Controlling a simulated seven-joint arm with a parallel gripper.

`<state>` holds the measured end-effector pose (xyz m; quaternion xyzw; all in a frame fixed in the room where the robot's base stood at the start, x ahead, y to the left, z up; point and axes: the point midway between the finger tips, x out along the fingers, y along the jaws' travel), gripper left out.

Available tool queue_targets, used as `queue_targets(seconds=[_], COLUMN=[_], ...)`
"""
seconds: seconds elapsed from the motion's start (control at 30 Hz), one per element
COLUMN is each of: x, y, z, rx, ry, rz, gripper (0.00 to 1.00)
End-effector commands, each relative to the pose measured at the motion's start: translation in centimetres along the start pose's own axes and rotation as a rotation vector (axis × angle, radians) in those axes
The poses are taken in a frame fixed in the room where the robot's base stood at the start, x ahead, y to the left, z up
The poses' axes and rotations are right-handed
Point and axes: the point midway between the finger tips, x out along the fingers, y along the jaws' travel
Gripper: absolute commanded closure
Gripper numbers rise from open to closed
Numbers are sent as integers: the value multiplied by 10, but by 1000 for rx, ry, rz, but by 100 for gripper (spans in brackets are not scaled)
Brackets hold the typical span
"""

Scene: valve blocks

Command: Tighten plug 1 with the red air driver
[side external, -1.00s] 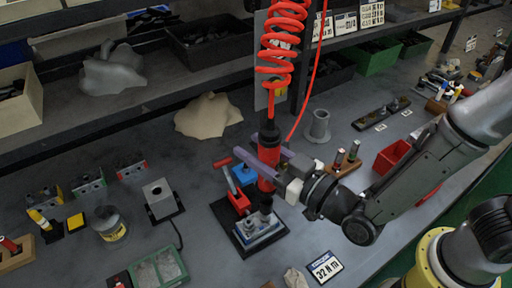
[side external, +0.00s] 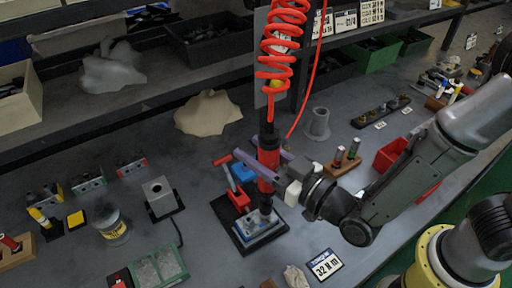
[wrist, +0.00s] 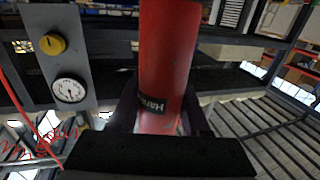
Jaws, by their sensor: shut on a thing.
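The red air driver (side external: 268,158) hangs upright below a red coiled hose in the side view. My gripper (side external: 262,166) is shut on its body. In the wrist view the red driver body (wrist: 168,60) stands between the jaws, with part of a label showing. The driver's dark nose points down at the metal valve block (side external: 262,231), over one of its plugs. I cannot tell whether the nose touches the plug. The block sits on a black base plate (side external: 228,221), beside a red clamp (side external: 240,199). Plug numbers are not readable.
A blue block (side external: 246,172) and a red handle stand just left of the driver. A grey flanged part (side external: 318,124), a wooden stand (side external: 343,163) and a red bin (side external: 390,155) are to the right. A "32 N m" card (side external: 324,265) lies in front. The shelf runs behind.

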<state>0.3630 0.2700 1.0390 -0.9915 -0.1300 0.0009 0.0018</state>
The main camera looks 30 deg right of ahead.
Motion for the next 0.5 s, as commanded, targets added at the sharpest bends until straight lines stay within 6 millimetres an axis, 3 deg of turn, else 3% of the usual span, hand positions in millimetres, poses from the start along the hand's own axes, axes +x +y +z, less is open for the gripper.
queue_targets(seconds=[0.5], x=[1], y=[-1], z=[8], rx=[4], ry=[8], rz=[0], gripper=[100])
